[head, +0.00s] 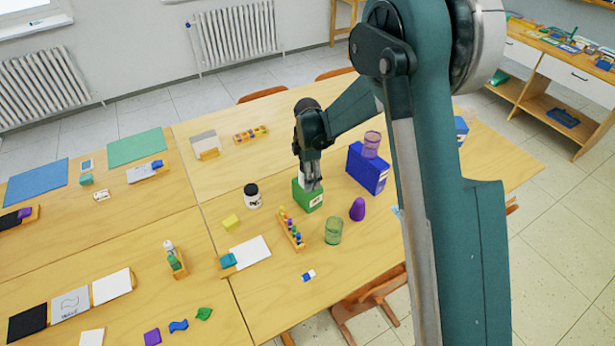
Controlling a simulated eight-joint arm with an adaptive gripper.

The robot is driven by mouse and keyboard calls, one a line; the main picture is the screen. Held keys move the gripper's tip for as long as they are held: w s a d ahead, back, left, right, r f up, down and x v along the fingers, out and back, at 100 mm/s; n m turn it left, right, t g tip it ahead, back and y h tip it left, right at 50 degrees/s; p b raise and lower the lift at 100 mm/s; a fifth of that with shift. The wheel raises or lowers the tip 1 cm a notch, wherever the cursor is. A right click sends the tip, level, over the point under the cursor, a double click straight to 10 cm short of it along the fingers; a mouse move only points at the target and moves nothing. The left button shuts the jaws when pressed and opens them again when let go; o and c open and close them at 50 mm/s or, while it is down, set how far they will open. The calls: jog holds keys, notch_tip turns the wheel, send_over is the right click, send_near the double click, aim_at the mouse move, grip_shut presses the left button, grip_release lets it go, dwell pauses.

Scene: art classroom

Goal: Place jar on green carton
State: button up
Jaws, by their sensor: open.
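A white jar (252,198) with a black lid stands upright on the table, left of the green carton (309,201). The green carton stands on the table with a pale label on its front. My gripper (311,184) points down at the green carton, its open fingers covering part of the carton's top. I cannot tell whether the fingers touch the carton. The jar is apart from both the gripper and the carton.
A blue box (367,172) with a purple cup (371,144) on it stands right of the carton. A purple egg-shaped object (357,209), a green glass (333,231) and a wooden rack of colored pegs (291,230) stand in front.

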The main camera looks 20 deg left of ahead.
jog(key=shift+r, duration=0.1)
notch_tip(320, 180, up, 12)
jog(key=shift+r, duration=0.1)
dwell(0.8)
dwell(0.5)
dwell(0.3)
jog(key=shift+d+r, duration=0.15)
jog(key=shift+d, duration=0.05)
jog(key=s+d+r+m+t, duration=0.1)
jog(key=s+d+r+m, duration=0.3)
jog(key=d+r, duration=0.4)
jog(key=s+d+r+m+t+y, duration=0.1)
jog(key=s+d+r+m, duration=0.35)
jog(key=d, duration=0.55)
jog(key=s+d+r+m+t, duration=0.1)
jog(key=s+d+r+m, duration=0.3)
jog(key=d+r, duration=0.4)
jog(key=s+d+f+m+t+h, duration=0.1)
jog(key=s+d+m+t, duration=0.3)
jog(key=s+d+m, duration=0.8)
jog(key=s+d, duration=0.6)
jog(key=s, duration=0.3)
jog(key=shift+f+m, duration=0.2)
jog(key=shift+m, duration=0.15)
